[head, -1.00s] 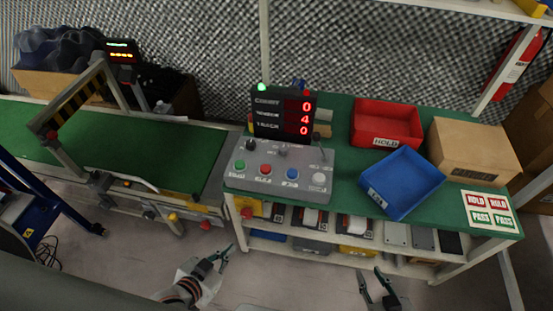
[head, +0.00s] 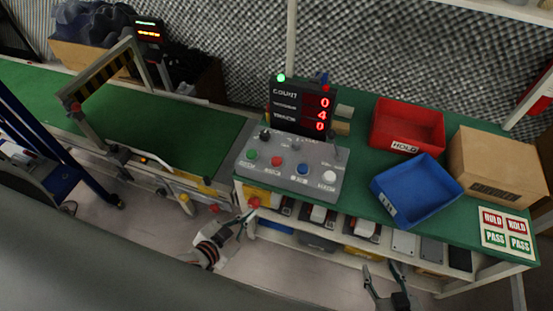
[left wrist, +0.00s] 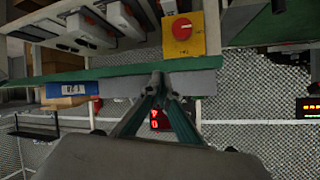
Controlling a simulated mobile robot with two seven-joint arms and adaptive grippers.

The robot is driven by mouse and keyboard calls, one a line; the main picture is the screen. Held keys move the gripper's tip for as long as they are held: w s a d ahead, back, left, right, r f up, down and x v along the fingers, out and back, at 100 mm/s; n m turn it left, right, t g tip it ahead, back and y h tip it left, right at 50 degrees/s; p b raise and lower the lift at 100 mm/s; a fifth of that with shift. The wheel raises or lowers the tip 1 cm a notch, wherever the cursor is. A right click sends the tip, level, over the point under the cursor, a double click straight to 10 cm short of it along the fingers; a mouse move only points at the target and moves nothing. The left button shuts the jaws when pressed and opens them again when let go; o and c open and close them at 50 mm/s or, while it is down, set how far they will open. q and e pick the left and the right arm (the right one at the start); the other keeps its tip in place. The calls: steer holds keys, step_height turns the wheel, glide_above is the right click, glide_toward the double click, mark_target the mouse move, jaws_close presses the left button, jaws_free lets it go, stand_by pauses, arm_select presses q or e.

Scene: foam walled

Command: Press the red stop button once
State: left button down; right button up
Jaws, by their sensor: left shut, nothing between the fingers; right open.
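A grey control panel (head: 295,173) on the green bench carries a red button (head: 277,160) between a green and a blue one. The labels are too small to read. A second red round button (head: 254,202) sits on a yellow box under the bench's front left corner. The left wrist view shows this red button (left wrist: 182,28) on its yellow plate (left wrist: 184,46) clearly. My left gripper (head: 248,214) is shut and empty, just in front of the bench edge near the yellow box; its fingertips (left wrist: 158,76) appear apart from the button. My right gripper (head: 380,268) is open and empty in front of the shelf.
A count display (head: 302,106) stands behind the panel. A red tray (head: 408,128), a blue tray (head: 418,190) and a cardboard box (head: 497,165) occupy the bench's right. A green conveyor (head: 160,130) lies to the left. Loaded shelves (head: 320,240) sit below the bench.

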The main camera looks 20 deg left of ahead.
mark_target(274, 161)
arm_select(q)
steer(key=w+d+r+m+t+h+p, duration=0.1)
steer(key=w+d+r+m+t+h, duration=0.15)
steer(key=w+r+m, duration=0.35)
steer(key=w+d+r+m+t+h+p, duration=0.1)
steer(key=w+d+r+h, duration=0.2)
steer(key=r, duration=0.4)
steer(key=w+d+r+m+g+h+p, duration=0.25)
steer(key=d+r+m+g+h, duration=0.55)
steer(key=m, duration=0.9)
steer(key=w+a+f+m+y+p, duration=0.1)
steer(key=w+a+f+m+y, duration=0.1)
steer(key=w+a+m+y, duration=0.1)
steer(key=w+a+f+m+g+y+p, duration=0.1)
steer(key=w+a+m+y, duration=0.3)
steer(key=a+y, duration=0.2)
steer(key=shift+a+f, duration=0.35)
steer(key=shift+a, duration=0.85)
arm_select(e)
step_height(274, 161, up, 7)
steer(key=d, duration=0.1)
steer(key=shift+w, duration=0.4)
arm_select(q)
steer(key=shift+g+y, duration=0.25)
